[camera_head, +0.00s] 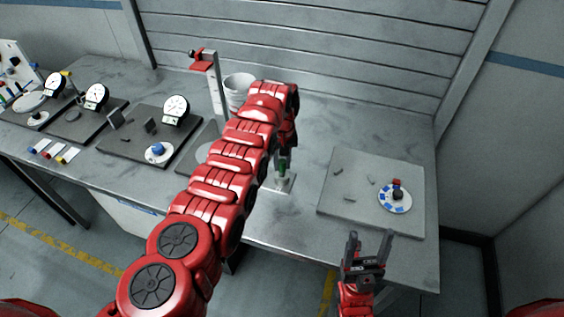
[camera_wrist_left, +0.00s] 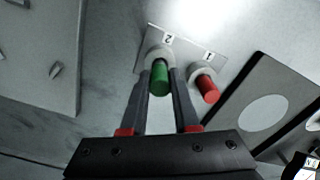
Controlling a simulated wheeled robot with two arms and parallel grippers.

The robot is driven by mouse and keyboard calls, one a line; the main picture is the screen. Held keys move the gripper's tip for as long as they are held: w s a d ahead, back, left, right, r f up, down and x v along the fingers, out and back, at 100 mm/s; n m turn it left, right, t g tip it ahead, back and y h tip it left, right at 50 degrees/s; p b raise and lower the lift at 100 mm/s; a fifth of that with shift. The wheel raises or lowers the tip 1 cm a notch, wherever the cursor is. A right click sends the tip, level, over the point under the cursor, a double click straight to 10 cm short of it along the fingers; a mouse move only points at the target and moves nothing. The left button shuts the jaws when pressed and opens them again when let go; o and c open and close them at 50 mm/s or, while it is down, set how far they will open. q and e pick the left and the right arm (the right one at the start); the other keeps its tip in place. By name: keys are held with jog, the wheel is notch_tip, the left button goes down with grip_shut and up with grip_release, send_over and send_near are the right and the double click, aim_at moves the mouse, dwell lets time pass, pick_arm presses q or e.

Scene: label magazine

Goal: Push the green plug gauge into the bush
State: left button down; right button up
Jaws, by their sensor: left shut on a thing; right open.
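The green plug gauge (camera_wrist_left: 160,77) is between the fingers of my left gripper (camera_wrist_left: 161,90) in the left wrist view. Its far end meets a pale round bush (camera_wrist_left: 154,52) beside the label 2 on a light plate (camera_wrist_left: 225,64); how deep it sits cannot be told. A red plug (camera_wrist_left: 207,88) stands in the other bush, by the label 1. In the head view the green gauge (camera_head: 283,169) shows small below my left wrist, above the plate (camera_head: 284,188); my arm hides much around it. My right gripper (camera_head: 368,243) is open and empty at the table's front edge.
A grey board (camera_head: 345,205) with a blue-and-white disc (camera_head: 395,198) lies right of the plate. Dial gauges, including one white dial (camera_head: 175,108), stand on boards at the left. A white bucket (camera_head: 238,90) and a red-topped stand (camera_head: 212,85) are behind my arm.

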aim_at(282, 161)
pick_arm(q)
jog(key=shift+f+b, duration=0.95)
jog(key=shift+f, duration=0.15)
jog(key=c, duration=0.6)
grip_release()
notch_tip(282, 161, up, 12)
jog(key=b, duration=0.3)
jog(key=shift+s+f, duration=0.1)
jog(key=shift+f, duration=0.05)
notch_tip(282, 161, up, 6)
jog(key=p, duration=0.5)
jog(key=shift+f, duration=0.15)
jog(key=shift+f, duration=0.1)
